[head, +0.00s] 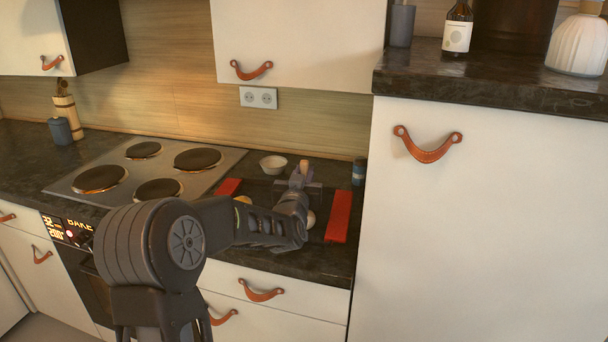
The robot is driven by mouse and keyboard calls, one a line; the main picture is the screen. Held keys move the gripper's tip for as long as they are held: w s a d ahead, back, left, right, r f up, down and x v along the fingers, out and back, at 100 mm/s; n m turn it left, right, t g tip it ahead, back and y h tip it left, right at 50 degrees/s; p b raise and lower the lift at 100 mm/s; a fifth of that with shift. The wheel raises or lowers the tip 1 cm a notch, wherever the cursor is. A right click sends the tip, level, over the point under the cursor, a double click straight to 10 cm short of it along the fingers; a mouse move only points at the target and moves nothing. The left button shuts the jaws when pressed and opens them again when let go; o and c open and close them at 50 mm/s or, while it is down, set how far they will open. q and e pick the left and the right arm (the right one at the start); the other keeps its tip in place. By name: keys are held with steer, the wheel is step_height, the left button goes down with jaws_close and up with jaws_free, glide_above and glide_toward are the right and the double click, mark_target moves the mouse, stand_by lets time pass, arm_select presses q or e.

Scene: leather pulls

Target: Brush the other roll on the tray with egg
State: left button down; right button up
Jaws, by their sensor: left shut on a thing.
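My left gripper (298,187) is over the tray, shut on what looks like the brush, whose pale wooden handle (304,167) sticks up above the fingers. The brush's bristles are hidden. The dark tray, with a red grip on its left (229,187) and right (338,216), lies on the counter, largely covered by my arm. A yellowish roll (243,199) shows partly at the tray's left. A paler roll (311,218) shows partly just right of my gripper; I cannot tell whether the brush touches it. A small white bowl (273,164) stands behind the tray. My right gripper is out of view.
A hob (150,170) with several plates lies left of the tray. A small blue jar (358,171) stands at the back right, beside the tall white cabinet (470,230) that closes off the right side. A wall cabinet (300,40) hangs above.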

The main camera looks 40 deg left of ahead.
arm_select(q)
steer(key=shift+b, duration=0.3)
stand_by(0.5)
steer(key=shift+s, duration=0.1)
stand_by(0.5)
steer(key=shift+b+v, duration=0.35)
steer(key=shift+v, duration=0.7)
steer(key=shift+b, duration=0.35)
stand_by(0.6)
stand_by(0.6)
steer(key=shift+x, duration=1.1)
steer(key=shift+s+d, duration=0.1)
